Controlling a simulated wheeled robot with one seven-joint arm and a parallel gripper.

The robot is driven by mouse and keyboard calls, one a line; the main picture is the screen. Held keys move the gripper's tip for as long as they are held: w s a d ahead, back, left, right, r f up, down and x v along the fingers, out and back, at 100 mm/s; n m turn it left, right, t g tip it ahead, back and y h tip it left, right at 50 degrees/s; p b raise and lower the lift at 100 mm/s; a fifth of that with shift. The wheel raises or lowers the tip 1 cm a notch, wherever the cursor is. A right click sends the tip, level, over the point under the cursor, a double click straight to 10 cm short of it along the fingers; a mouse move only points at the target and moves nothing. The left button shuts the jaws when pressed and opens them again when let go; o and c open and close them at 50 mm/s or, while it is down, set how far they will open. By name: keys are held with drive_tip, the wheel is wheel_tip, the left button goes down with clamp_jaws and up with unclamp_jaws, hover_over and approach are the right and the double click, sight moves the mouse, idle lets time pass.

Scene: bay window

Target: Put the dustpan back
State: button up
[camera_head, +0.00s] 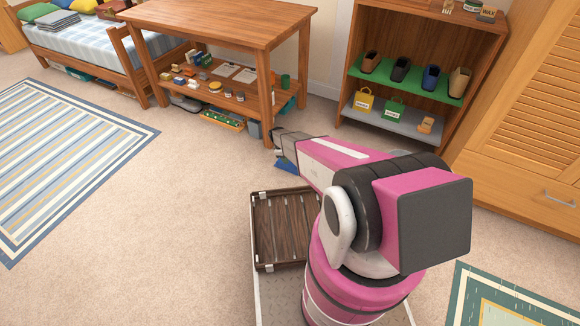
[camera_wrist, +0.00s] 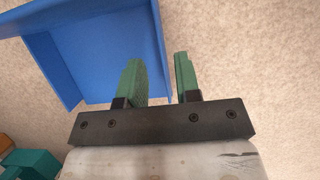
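The blue dustpan (camera_wrist: 100,50) fills the upper left of the wrist view, seen close up with raised side walls. In the head view only a small blue part (camera_head: 287,166) shows beneath the end of my arm. My gripper (camera_wrist: 161,75) has two green fingers standing apart. The left finger overlaps the dustpan and the right finger is beyond its right wall, over carpet. That wall runs between them, with a gap visible beside the right finger. I cannot tell whether the left finger touches the dustpan. The gripper itself is mostly hidden in the head view (camera_head: 279,137).
A wooden table (camera_head: 222,22) with a loaded lower shelf stands behind my gripper. A shelf unit (camera_head: 345,82) with shoes and small bags is to its right. A brown slatted tray (camera_head: 285,228) is beside my arm. Carpet (camera_head: 170,210) on the left is clear.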

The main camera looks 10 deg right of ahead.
drive_tip(key=s+d+r+m+t+y, duration=0.1)
drive_tip(key=s+r+m, duration=0.2)
drive_tip(key=s+r, duration=0.6)
drive_tip(key=s+d+r+m+t+y, duration=0.1)
drive_tip(key=s+r+m, duration=0.3)
drive_tip(key=s+r, duration=0.6)
drive_tip(key=s+d+r+m+y, duration=0.1)
drive_tip(key=s+d+r+m, duration=0.2)
drive_tip(key=s+r, duration=0.7)
wheel_tip(320, 180, up, 16)
drive_tip(key=shift+s+r+m+t+y, duration=0.15)
drive_tip(key=shift+r+m+t+y, duration=0.05)
drive_tip(key=shift+m+t+y, duration=0.2)
drive_tip(key=shift+d, duration=0.1)
